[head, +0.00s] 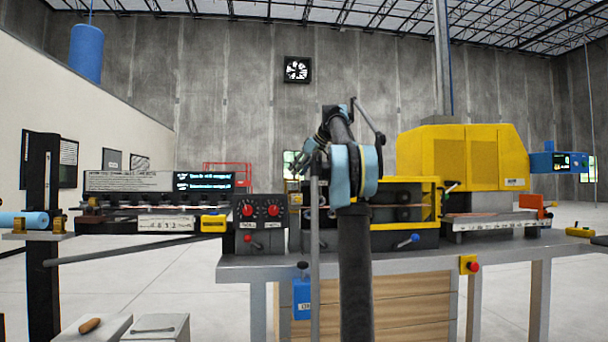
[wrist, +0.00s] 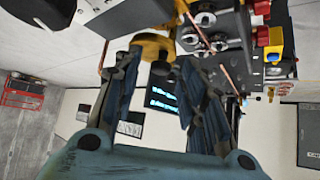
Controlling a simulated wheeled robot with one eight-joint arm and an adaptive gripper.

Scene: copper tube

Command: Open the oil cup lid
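My gripper (wrist: 159,62) is open in the wrist view, with its two dark finger assemblies spread apart and nothing held between them. A yellow rounded part (wrist: 152,46) with a dark knob shows beyond the gap between the fingertips; I cannot tell the distance or whether they touch. A small blue box (head: 302,300) with a partly hidden label hangs at the bench front.
The grey bench (head: 250,270) carries a yellow machine housing (head: 465,158) and a dark control box (head: 260,222) with red knobs. A long dark bar (head: 130,249) sticks out left. A red stop button (head: 473,266) is at the bench front. Open floor lies right.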

